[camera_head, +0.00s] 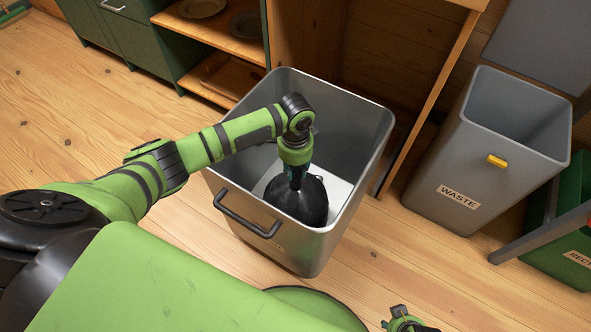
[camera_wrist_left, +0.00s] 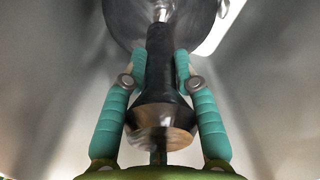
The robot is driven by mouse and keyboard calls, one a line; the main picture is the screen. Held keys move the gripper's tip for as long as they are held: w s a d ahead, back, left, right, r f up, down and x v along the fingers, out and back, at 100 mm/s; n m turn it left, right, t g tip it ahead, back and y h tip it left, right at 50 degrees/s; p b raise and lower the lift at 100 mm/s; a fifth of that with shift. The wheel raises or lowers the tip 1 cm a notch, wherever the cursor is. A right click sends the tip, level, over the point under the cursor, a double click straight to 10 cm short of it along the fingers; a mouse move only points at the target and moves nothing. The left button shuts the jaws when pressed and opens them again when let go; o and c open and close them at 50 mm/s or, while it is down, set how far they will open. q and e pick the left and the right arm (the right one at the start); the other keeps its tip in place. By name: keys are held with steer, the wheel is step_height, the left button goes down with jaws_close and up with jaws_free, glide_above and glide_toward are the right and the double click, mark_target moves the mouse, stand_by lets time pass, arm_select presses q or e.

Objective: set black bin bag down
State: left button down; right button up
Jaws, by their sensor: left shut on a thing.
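The black bin bag (camera_head: 304,205) is inside a tall grey metal bin (camera_head: 262,240) with a dark handle. My left gripper (camera_head: 295,180) reaches down into this bin from above and is shut on the top of the bag. In the left wrist view, the teal fingers of the left gripper (camera_wrist_left: 160,72) close on both sides of the bag's narrow dark neck (camera_wrist_left: 159,62). The bag's rounded body shows beyond the fingertips. I cannot tell whether the bag touches the bin floor. My right gripper is not clearly seen; only a small green arm part shows at the bottom edge.
A grey bin labelled WASTE (camera_head: 450,195) with a yellow tag stands open at the right. A green bin (camera_head: 575,255) is at the right edge. Wooden shelves (camera_head: 225,45) with plates and a green cabinet (camera_head: 130,40) stand behind. The wooden floor (camera_head: 60,125) at left is clear.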

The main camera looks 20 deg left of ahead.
arm_select(q)
steer(key=shift+w+f, duration=0.1)
steer(key=shift+f, duration=0.05)
arm_select(e)
steer(key=shift+w+r, duration=0.1)
steer(key=shift+r, duration=0.05)
arm_select(q)
steer(key=c, duration=1)
jaws_free()
steer(key=shift+o, duration=0.2)
steer(key=shift+r, duration=0.3)
step_height(320, 180, up, 12)
steer(key=p, duration=0.3)
steer(key=shift+f, duration=0.2)
arm_select(e)
steer(key=f, duration=0.2)
steer(key=f+t, duration=0.1)
steer(key=shift+w+d+f, duration=0.15)
steer(key=shift+d, duration=0.15)
